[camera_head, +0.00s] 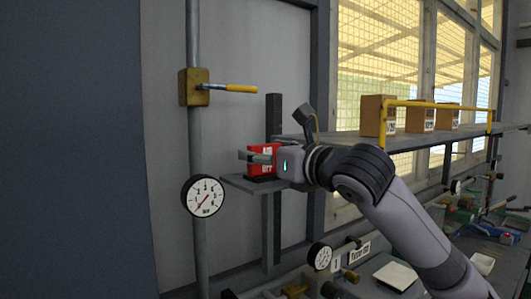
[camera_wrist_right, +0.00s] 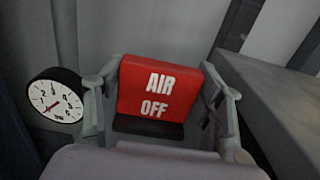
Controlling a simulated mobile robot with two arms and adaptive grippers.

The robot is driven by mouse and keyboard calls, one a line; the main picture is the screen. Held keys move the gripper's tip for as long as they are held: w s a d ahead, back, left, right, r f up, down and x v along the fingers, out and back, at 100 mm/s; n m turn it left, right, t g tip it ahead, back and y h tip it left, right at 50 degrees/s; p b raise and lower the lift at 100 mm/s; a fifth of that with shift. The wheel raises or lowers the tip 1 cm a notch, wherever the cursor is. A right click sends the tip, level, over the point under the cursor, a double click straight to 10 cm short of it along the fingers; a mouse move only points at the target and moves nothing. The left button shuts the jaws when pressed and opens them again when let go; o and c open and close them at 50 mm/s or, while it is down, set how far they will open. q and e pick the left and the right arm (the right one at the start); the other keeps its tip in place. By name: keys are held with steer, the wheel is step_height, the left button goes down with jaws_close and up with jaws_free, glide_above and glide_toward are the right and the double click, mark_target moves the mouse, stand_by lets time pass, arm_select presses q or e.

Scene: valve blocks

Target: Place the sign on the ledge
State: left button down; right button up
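The sign (camera_wrist_right: 160,92) is a red block with white "AIR OFF" lettering and a dark base. In the head view the sign (camera_head: 266,168) is at the small grey ledge (camera_head: 238,184), with its base low over or on the ledge top; I cannot tell if it bears on it. My right gripper (camera_head: 262,155) reaches in from the right. In the wrist view my right gripper (camera_wrist_right: 161,92) has a finger against each side of the sign and appears shut on it. My left gripper is not in view.
A round gauge (camera_head: 203,196) on a vertical pipe stands just left of the ledge. A yellow-handled valve (camera_head: 228,88) is above it. A dark post (camera_head: 273,115) rises behind the ledge. A long shelf (camera_head: 425,139) with boxes (camera_head: 378,116) and a yellow rail lies right.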

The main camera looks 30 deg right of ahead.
steer(key=o, duration=0.3)
steer(key=shift+o, duration=0.2)
steer(key=shift+r, duration=0.2)
steer(key=s+d+b, duration=0.1)
steer(key=s+b, duration=0.3)
steer(key=s, duration=0.8)
steer(key=shift+d, duration=0.35)
steer(key=shift+w, duration=0.1)
